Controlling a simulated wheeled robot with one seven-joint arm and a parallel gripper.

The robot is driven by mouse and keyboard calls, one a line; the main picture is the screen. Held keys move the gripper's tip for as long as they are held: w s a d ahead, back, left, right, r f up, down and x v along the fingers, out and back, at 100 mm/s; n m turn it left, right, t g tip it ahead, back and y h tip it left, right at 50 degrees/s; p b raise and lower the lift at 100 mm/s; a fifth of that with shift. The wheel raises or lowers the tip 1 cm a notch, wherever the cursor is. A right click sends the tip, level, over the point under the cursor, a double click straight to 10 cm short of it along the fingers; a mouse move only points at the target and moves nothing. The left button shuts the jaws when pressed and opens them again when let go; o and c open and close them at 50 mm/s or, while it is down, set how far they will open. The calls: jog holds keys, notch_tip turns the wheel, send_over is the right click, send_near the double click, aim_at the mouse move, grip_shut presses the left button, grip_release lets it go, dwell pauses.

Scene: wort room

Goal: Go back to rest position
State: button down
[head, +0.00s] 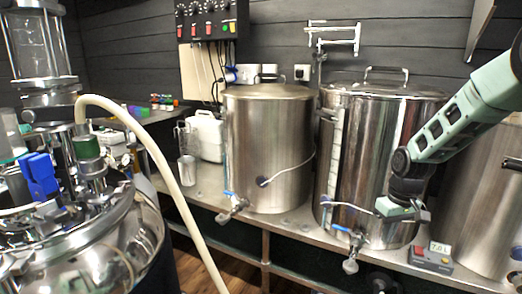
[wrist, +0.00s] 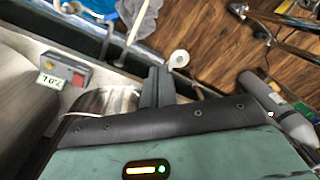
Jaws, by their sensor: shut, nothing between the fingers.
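My gripper (head: 424,214) is at the right in the head view, in front of the lower part of the right steel kettle (head: 375,110). It is shut and empty. In the wrist view its dark fingers (wrist: 157,88) are together, above the edge of the steel bench. A small grey controller box (head: 431,257) with a red button and a lit display sits on the bench just below and right of my gripper. It also shows at the upper left of the wrist view (wrist: 65,75).
A middle steel kettle (head: 268,150) with a tap stands left of the right kettle. A third kettle (head: 480,215) stands at the far right. A steel vessel with a pale hose (head: 165,150) fills the left foreground.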

jog(key=s+a+r+n, duration=0.2)
jog(key=s+a+r, duration=0.2)
jog(key=s+a, duration=0.45)
jog(key=s+a+r+n, duration=0.1)
jog(key=s+a+r, duration=0.4)
jog(key=a, duration=0.6)
jog(key=s+a+r+n, duration=0.1)
jog(key=s+a, duration=0.1)
jog(key=s, duration=0.7)
jog(key=s+a+n, duration=0.1)
jog(key=s+a, duration=0.1)
jog(key=s, duration=0.6)
notch_tip(320, 180, up, 12)
jog(key=p, duration=1.2)
jog(key=shift+s+r, duration=0.15)
jog(key=shift+s, duration=0.3)
jog(key=shift+d, duration=0.1)
